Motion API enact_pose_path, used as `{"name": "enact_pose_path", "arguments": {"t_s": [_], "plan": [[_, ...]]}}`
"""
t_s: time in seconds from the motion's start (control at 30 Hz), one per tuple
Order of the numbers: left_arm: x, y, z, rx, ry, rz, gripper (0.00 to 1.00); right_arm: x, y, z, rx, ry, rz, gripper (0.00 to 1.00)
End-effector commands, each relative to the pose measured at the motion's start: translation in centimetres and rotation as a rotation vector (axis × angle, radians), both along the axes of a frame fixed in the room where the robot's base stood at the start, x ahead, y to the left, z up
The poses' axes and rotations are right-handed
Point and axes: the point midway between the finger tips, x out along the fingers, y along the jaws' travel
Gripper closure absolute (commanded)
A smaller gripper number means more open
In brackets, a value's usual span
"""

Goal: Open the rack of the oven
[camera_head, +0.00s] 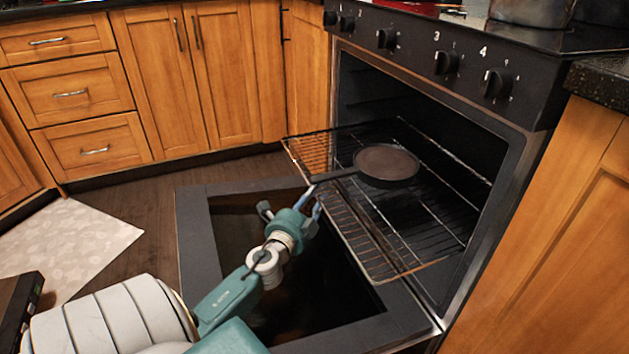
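The oven rack (375,235) is a wire shelf that sticks out of the open oven over the lowered door. A dark round pan (386,163) lies on it, its handle pointing left over the rack's front edge. My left gripper (312,197) is at the middle of the rack's front edge, just below the end of the pan's handle. Its slim fingers point up toward the edge. I cannot tell whether they touch the rack or are closed on it. My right gripper is not in view.
The oven door (197,240) is folded down flat beneath the rack. The stove's black knob panel (445,62) is above the oven cavity. Wooden cabinets (185,75) stand to the left and right. A pale mat (65,240) lies on the floor at left.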

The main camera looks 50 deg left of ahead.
Motion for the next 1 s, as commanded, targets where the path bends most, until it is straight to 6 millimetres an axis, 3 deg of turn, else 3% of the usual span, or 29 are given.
{"name": "enact_pose_path", "arguments": {"t_s": [0.27,0.7,1.0], "plan": [[-1.0,-0.4,0.0,-0.003,0.0,0.001,0.76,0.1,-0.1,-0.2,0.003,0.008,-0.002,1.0],[-9.0,-3.7,-0.1,-0.004,0.001,0.003,0.76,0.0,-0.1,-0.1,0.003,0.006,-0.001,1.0],[-11.1,-4.6,0.0,-0.001,0.0,0.001,0.76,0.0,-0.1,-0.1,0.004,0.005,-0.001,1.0]]}}
